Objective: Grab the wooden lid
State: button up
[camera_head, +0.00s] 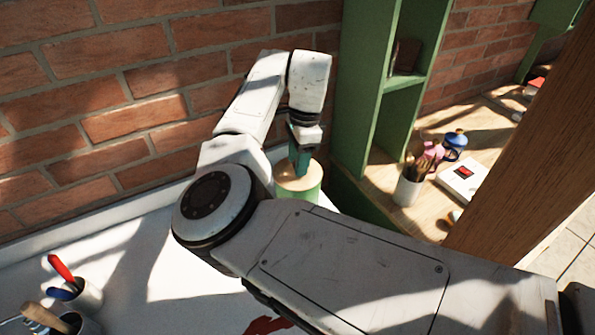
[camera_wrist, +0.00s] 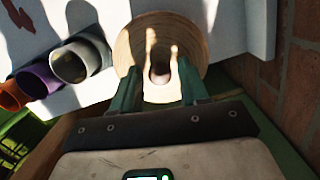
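The wooden lid (camera_head: 298,183) is round and pale and sits on a green canister (camera_head: 313,194) by the far edge of the white table. In the wrist view the lid (camera_wrist: 190,38) shows from above, with a small round knob (camera_wrist: 160,74) in its middle. My gripper (camera_head: 300,158) points down over the lid. In the wrist view its two teal fingers (camera_wrist: 158,68) are apart, one on each side of the knob, with a gap around it. Whether the fingertips touch the lid cannot be told. My arm hides part of the canister.
A brick wall (camera_head: 110,105) stands close behind the lid. A green shelf (camera_head: 365,95) rises just to its right. Several cups (camera_wrist: 80,62) lie or stand left of the lid in the wrist view. Cups with tools (camera_head: 85,297) stand at the table's front left.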

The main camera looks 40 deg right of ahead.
grip_shut()
jog(key=shift+r, duration=0.15)
